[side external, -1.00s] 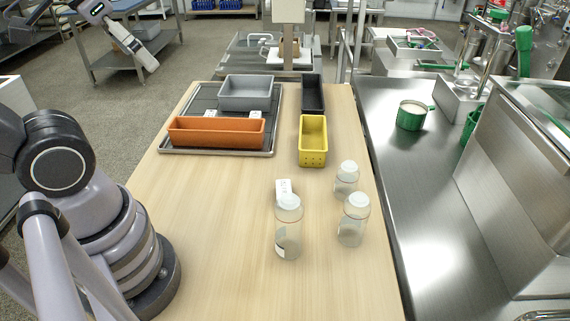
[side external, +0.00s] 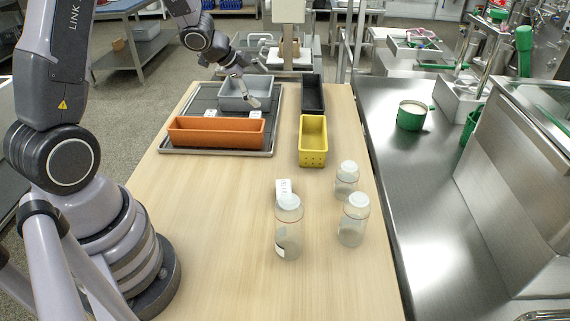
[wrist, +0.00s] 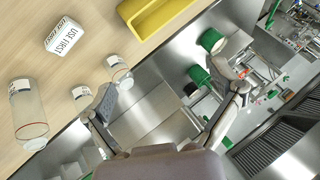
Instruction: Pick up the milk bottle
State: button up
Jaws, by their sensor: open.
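Several similar clear bottles with white caps stand upright on the wooden table: a front left bottle (side external: 288,232), a front right bottle (side external: 353,225) and a rear bottle (side external: 346,182). I cannot tell which one is the milk bottle. In the wrist view a large bottle (wrist: 28,115) is at the left edge, with smaller-looking bottles (wrist: 82,97) (wrist: 118,72) near the left finger.
A white "USE FIRST" block (side external: 283,186) stands just behind the front left bottle. An orange bin (side external: 215,132) and the grey bin (side external: 246,94) are on a tray (side external: 180,150). Yellow (side external: 313,155) and black (side external: 313,92) bins stand beside it. The table's left front is clear.

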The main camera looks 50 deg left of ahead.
jog(key=s+d+f+m+g+h, duration=0.25)
jog(key=f+h, duration=0.25)
jog(key=f, duration=0.5)
jog(key=m+g+h, duration=0.2)
jog(key=h, duration=0.9)
send_near(288, 213)
jog(key=w+d+f, duration=0.2)
jog(key=d+f, duration=0.1)
jog(key=f, duration=0.1)
jog(key=d, duration=0.1)
jog(key=d+r, duration=0.1)
jog(key=w+d, duration=0.1)
jog(key=d, duration=0.1)
jog(key=shift+r, duration=0.15)
jog(key=shift+w+d, duration=0.15)
jog(key=shift+d, duration=0.45)
jog(key=c, duration=1.1)
jog(key=shift+r, duration=0.1)
